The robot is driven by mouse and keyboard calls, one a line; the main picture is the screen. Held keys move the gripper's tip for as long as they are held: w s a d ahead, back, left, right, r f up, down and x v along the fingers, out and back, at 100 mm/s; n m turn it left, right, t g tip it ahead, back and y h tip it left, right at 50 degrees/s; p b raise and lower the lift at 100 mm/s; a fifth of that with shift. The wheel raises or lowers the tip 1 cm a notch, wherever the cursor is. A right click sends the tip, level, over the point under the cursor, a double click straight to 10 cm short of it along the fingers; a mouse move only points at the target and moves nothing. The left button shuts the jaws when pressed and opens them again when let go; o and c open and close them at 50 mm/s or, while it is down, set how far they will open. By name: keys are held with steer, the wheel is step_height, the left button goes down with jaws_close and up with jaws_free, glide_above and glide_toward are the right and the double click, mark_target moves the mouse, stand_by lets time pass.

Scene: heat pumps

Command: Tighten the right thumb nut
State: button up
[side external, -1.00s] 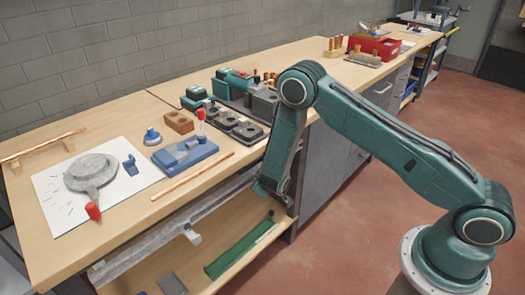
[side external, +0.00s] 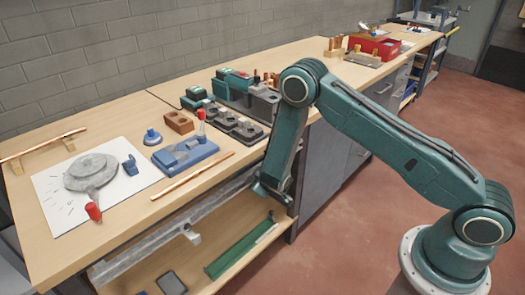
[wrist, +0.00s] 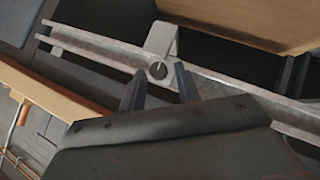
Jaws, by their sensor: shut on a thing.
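The grey metal rail (side external: 150,245) runs along the bench front below the tabletop. In the wrist view the rail (wrist: 100,45) crosses the picture at a slant, with a pale bracket (wrist: 161,40) on it. A small round dark thumb nut (wrist: 158,71) with a light slit sits at the foot of this bracket. My gripper (wrist: 159,78) is at the nut, one dark finger on each side, shut on it. Fine contact is too small to tell. In the side view my wrist (side external: 270,190) is at the rail's right end, and the nut and fingertips are hidden.
Another bracket (side external: 193,236) hangs on the rail further left. A lower shelf (side external: 225,240) holds a green bar (side external: 240,250) and dark plates. The bench top (side external: 110,225) above carries a blue fixture (side external: 185,153) and a copper pipe (side external: 192,176) near its front edge.

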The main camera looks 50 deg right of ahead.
steer(key=shift+w+f, duration=0.1)
steer(key=shift+m+y, duration=0.3)
steer(key=shift+y, duration=0.2)
steer(key=shift+c, duration=0.2)
steer(key=shift+d, duration=0.1)
steer(key=shift+m+y, duration=0.4)
steer(key=shift+y, duration=0.2)
steer(key=shift+c, duration=0.2)
